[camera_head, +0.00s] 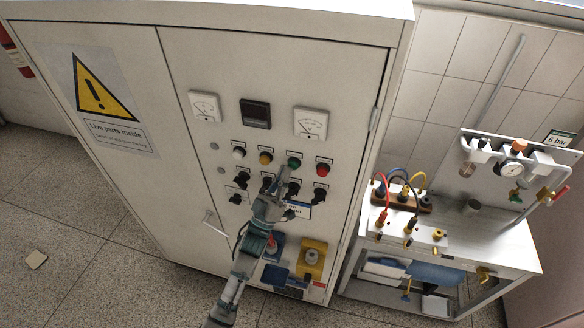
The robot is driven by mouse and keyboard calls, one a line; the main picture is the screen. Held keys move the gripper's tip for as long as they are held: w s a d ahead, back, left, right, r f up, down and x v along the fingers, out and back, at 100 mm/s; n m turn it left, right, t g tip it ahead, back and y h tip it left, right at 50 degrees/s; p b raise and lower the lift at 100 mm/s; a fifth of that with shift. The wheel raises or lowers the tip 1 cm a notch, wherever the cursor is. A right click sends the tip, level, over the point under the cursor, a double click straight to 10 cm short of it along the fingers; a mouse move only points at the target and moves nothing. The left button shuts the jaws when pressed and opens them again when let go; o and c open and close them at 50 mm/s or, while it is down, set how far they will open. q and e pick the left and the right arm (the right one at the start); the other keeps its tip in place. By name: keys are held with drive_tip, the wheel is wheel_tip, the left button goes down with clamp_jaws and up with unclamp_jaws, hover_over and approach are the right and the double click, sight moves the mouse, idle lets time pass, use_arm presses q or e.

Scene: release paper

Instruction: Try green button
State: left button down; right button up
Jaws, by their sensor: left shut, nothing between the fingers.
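The green button (294,163) is on the cabinet's right-hand door, in the upper row of buttons, between the yellow button (265,158) and the red button (323,170). My left gripper (281,176) is shut and empty. Its tip is just below and slightly left of the green button in the picture; I cannot tell whether it touches the button or the panel. My left arm rises from the bottom and hides part of the lower panel. The right gripper is not in view.
Black rotary switches (320,195) sit below the buttons, with gauges (310,123) above. A door handle (215,222) sticks out at left. A yellow box (312,258) is low on the door. A bench (460,245) with cables stands right. Floor at left is mostly clear.

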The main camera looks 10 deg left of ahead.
use_arm(q)
drive_tip(key=s+d+p, duration=0.1)
drive_tip(key=s+p, duration=0.1)
drive_tip(key=s, duration=0.4)
drive_tip(key=shift+s, duration=0.35)
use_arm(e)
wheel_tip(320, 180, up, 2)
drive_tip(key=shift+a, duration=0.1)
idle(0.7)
use_arm(q)
drive_tip(key=shift+a+f, duration=0.1)
drive_tip(key=shift+a, duration=0.05)
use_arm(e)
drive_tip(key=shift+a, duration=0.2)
